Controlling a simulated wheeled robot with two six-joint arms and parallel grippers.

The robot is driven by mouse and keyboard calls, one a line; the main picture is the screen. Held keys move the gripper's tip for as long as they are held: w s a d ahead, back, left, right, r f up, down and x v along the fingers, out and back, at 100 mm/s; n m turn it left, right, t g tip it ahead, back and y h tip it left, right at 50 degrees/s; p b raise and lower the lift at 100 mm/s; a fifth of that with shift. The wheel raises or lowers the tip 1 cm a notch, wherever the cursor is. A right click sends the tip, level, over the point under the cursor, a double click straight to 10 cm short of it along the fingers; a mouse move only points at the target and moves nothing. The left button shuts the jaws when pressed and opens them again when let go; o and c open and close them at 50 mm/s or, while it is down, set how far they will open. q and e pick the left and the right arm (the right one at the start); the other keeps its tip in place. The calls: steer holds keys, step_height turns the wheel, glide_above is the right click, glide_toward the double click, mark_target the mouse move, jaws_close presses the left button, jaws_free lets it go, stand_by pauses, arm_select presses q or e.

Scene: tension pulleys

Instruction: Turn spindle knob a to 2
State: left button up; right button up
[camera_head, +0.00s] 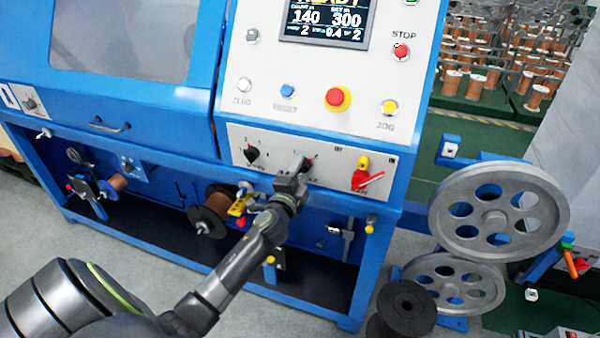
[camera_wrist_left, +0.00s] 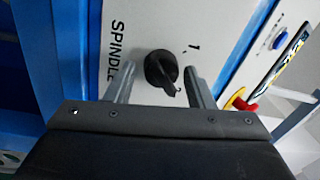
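The black spindle knob (camera_wrist_left: 161,68) sits on the pale panel in the left wrist view, beside the printed word SPINDLE and a mark 1. Its narrow grip points down and to the right, close to a small mark that looks like a 2. My left gripper (camera_wrist_left: 158,76) is open, with one finger on each side of the knob and gaps visible between. In the head view my left gripper (camera_head: 294,176) is at the lower panel and partly covers the dark knob (camera_head: 307,165) there. My right gripper is not in view.
Another black knob (camera_head: 252,154) is to the left on the same panel. A red-handled switch (camera_head: 366,181) is to the right. Above are the red stop button (camera_head: 338,98), other buttons and a display (camera_head: 328,18). A copper spool (camera_head: 213,212) sits below the panel.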

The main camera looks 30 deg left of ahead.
arm_select(q)
steer(key=shift+o, duration=0.6)
steer(key=b+v, duration=0.2)
steer(key=v, duration=1.5)
steer(key=shift+s+d, duration=0.15)
steer(key=shift+s, duration=0.1)
steer(key=shift+r, duration=0.1)
